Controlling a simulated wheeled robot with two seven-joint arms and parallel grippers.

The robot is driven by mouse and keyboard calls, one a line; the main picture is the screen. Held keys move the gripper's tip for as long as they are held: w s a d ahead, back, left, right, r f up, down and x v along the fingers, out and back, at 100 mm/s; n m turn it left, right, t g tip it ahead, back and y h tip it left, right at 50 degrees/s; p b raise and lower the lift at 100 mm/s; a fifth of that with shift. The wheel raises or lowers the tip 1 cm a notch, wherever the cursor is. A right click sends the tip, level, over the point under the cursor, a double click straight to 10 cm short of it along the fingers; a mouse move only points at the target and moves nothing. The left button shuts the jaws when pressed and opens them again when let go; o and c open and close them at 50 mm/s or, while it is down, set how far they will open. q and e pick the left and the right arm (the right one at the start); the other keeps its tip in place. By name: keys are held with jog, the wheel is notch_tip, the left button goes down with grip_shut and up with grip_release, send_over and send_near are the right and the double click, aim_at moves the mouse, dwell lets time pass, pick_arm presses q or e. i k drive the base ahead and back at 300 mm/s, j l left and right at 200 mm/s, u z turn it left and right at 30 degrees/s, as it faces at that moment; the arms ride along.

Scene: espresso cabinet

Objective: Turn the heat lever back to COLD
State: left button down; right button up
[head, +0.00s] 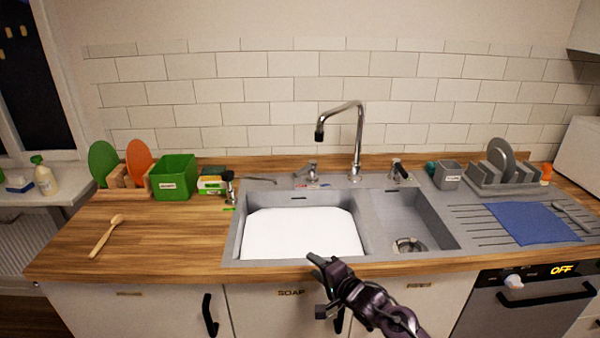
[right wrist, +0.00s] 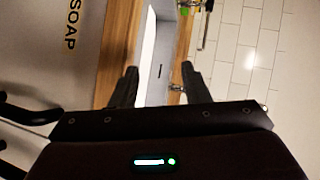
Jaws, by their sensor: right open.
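The chrome tap (head: 345,140) stands behind the sink, its spout curving to the left. A small metal lever (head: 311,167) sits left of the tap's base, by a small red and blue mark; its exact setting is too small to read. Another dark-topped handle (head: 399,170) stands right of the tap. My right gripper (head: 318,285) is in front of the counter's front edge, below and well apart from the levers. Its two dark fingers are apart and empty in the right wrist view (right wrist: 158,88). My left gripper is not in view.
The grey sink (head: 235,240) has a basin filled with white on the left and an empty one with a drain on the right. A wooden brush (head: 107,235), green box (head: 174,178), blue cloth (head: 535,223) and dish rack (head: 500,180) stand on either side.

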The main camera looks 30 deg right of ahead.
aim_at(312, 164)
jog(key=i+l, duration=1.1)
